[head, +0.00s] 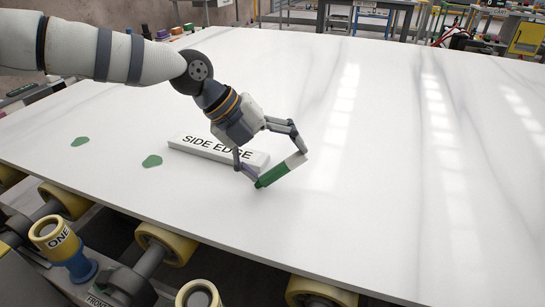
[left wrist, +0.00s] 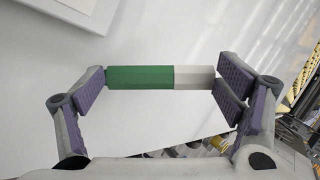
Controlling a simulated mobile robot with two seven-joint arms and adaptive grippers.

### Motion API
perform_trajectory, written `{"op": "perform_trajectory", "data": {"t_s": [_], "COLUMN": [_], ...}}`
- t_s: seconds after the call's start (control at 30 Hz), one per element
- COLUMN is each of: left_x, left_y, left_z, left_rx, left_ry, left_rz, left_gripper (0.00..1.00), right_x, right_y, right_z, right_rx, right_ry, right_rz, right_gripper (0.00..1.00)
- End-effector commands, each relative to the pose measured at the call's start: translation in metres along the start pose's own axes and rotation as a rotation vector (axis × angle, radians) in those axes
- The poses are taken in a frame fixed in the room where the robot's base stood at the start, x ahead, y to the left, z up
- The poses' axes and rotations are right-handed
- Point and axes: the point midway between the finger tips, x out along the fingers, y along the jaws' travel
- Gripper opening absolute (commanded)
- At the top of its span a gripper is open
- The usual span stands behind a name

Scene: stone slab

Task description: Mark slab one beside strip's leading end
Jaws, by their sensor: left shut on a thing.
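The large white stone slab (head: 400,160) lies flat on rollers. A white strip lettered "SIDE EDGE" (head: 190,145) lies on it near the front edge; its right end is partly behind my left gripper (head: 280,168). My left gripper is shut on a green and white marker (head: 270,177), held lengthwise between the fingertips, which also shows in the left wrist view (left wrist: 140,77). The marker is tilted, green end low; I cannot tell whether it touches the slab. My right gripper is out of view.
Yellow rollers (head: 167,245) stand below the slab's front edge, one post lettered "ONE" (head: 58,238). Small coloured objects (head: 162,33) stand beyond the slab's far left edge. The slab's right side is clear.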

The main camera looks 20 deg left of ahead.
Motion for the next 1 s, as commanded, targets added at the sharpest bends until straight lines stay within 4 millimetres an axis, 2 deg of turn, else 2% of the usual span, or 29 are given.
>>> {"op": "perform_trajectory", "data": {"t_s": [1.0], "left_x": [0.0056], "left_y": [-0.0075], "left_z": [0.0001], "left_rx": [0.000], "left_ry": [0.000], "left_rz": [0.001], "left_gripper": [0.61], "right_x": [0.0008], "right_y": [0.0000], "right_z": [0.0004], "right_rx": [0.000], "right_ry": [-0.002], "right_rz": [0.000], "right_gripper": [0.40]}}
